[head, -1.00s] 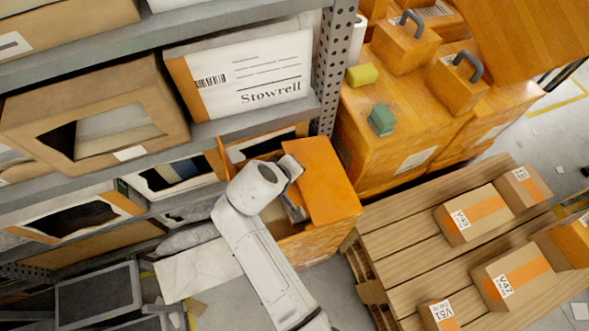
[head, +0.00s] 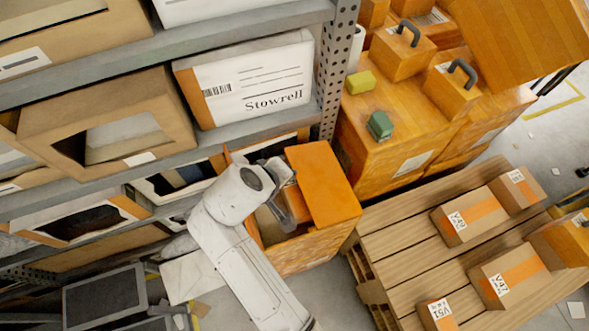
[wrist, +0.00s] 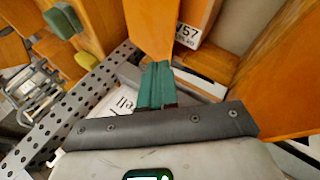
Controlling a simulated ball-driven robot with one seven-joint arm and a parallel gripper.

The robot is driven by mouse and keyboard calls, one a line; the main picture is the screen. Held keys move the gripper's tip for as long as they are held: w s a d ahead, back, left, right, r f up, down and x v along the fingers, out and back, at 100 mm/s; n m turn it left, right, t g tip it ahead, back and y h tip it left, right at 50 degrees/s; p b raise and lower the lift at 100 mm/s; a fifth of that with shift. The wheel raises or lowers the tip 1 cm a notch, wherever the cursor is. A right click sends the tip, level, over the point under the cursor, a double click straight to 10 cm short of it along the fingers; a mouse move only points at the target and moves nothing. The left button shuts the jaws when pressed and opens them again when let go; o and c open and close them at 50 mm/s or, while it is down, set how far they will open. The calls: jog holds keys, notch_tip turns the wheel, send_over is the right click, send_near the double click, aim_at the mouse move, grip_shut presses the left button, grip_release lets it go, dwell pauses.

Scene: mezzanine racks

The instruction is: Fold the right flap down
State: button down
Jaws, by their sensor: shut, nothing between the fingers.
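An open orange carton (head: 310,250) stands on the floor between the shelf and the pallet. Its right flap (head: 322,185) is a broad orange panel lying over the right part of the opening, fairly flat. Another flap (head: 228,158) stands up at the back left. My gripper (head: 284,212) is over the open left part of the carton, just left of the right flap's edge. Its fingertips are mostly hidden in the head view. In the wrist view its green fingers (wrist: 155,85) are together and empty, with orange panels (wrist: 275,70) close on the right.
The metal shelf (head: 240,130) with a white Stowrell box (head: 250,80) rises behind and left of the carton. A pallet (head: 400,235) with several small parcels is at the right. Large orange boxes (head: 385,150) stand behind. Dark grey crates (head: 105,295) are at lower left.

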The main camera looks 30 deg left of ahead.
jog(key=w+d+r+m+g+y+p, duration=0.1)
jog(key=w+d+r+m+g+y, duration=0.25)
jog(key=d+r+g, duration=0.3)
send_over(302, 189)
jog(key=d, duration=0.1)
jog(key=f, duration=0.8)
jog(key=f+p, duration=0.1)
jog(key=f, duration=0.3)
jog(key=shift+w+f, duration=0.35)
jog(key=shift+f, duration=0.05)
jog(key=shift+s+a+f, duration=0.1)
jog(key=shift+f, duration=0.6)
jog(key=shift+h, duration=0.25)
jog(key=shift+s+a+f+t+h+b, duration=0.15)
jog(key=shift+f+t+h+b, duration=0.2)
jog(key=shift+f, duration=0.2)
jog(key=shift+s+a+f+t+h+b, duration=0.15)
jog(key=shift+f+t+b, duration=0.15)
jog(key=shift+f+t, duration=0.15)
jog(key=shift+s+a+f+t+h+b, duration=0.1)
jog(key=shift+s+f+t+h+b, duration=0.1)
jog(key=shift+f+t+b, duration=0.3)
jog(key=shift+p, duration=0.3)
